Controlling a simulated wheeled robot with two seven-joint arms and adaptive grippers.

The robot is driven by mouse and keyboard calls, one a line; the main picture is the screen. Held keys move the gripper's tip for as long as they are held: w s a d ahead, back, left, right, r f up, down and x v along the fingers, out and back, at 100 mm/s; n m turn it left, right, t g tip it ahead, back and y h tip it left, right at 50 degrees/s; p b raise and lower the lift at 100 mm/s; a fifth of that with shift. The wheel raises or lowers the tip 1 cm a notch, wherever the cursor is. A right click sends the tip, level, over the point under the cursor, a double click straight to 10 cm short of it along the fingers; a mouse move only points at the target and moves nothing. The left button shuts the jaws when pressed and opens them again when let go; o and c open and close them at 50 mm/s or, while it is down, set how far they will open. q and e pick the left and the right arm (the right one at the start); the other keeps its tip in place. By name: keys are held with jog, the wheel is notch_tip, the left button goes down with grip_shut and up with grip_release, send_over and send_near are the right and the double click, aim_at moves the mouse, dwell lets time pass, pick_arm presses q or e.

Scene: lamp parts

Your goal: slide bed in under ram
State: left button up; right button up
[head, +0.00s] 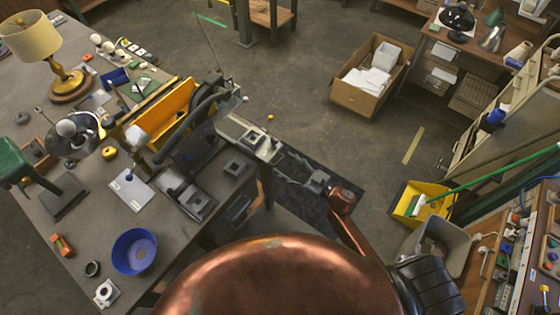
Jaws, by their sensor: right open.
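A press with a yellow panel (160,115) and dark curved arms stands at the bench's right edge. Its dark upright block (194,150) looks like the ram, though I cannot be sure from above. A pale metal slide with square fittings, which seems to be the bed (250,136), sticks out to the right of the press, past the dark block. My right gripper (282,166) is open and empty, just off the slide's right end. Whether a finger touches the slide is unclear. My left gripper is not in view.
The bench holds a lamp (40,45), a blue bowl (134,250), a white card (131,190) and a green tool (15,165). A cardboard box (367,100), yellow dustpan (424,203) and grey bin (438,245) stand on the floor. Open floor lies right of the press.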

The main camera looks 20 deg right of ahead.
aim_at(279, 161)
jog(key=shift+x, duration=1.6)
jog(key=c, duration=1.4)
jog(key=shift+a, duration=0.1)
